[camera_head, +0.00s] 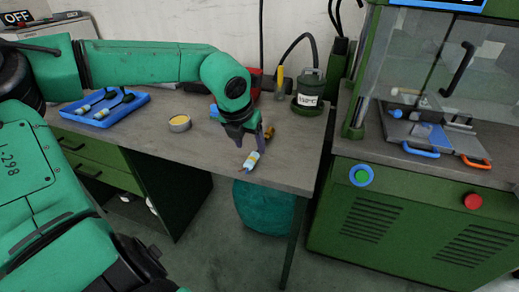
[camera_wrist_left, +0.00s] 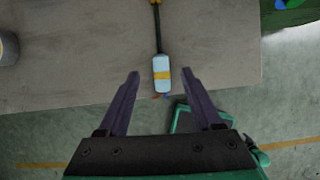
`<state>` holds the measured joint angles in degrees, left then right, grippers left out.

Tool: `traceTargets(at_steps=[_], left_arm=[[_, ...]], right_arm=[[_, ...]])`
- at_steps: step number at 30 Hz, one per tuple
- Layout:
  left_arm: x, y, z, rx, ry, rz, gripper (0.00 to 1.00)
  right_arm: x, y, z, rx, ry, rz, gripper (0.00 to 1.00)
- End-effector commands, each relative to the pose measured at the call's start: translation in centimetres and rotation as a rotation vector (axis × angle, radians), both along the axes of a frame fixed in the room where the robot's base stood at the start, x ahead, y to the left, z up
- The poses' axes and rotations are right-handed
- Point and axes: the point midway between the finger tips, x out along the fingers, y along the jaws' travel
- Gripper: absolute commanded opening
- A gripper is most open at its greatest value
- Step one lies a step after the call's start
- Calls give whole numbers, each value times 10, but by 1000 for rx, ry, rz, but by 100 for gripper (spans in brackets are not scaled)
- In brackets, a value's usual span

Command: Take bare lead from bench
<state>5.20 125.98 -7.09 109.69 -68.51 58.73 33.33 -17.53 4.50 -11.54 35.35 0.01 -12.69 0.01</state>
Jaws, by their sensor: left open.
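The bare lead (camera_head: 251,160) lies on the bench near its front edge, a light blue connector body with a yellow band. In the left wrist view the lead (camera_wrist_left: 161,76) shows its black cable running away from me to an orange-yellow piece at the top edge. Thin coloured wire ends stick out at its near end. My left gripper (camera_head: 250,141) is over the bench at the lead. In the left wrist view the gripper (camera_wrist_left: 160,76) is open, with one finger on each side of the connector body and a gap to both. My right gripper is not in view.
A green machine (camera_head: 400,205) with a clear guard stands to the right. The bench front is mostly clear.

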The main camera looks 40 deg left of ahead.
Motion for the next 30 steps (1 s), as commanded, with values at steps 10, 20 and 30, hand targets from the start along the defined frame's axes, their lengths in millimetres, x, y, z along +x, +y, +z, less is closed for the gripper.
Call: traceTargets(at_steps=[10,20,30], left_arm=[[18,4,-48,-2,1,-1,66],[18,4,-47,-3,0,-1,2],[18,4,-45,-2,0,-1,0]], right_arm=[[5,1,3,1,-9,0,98],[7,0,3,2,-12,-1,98],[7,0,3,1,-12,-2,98]])
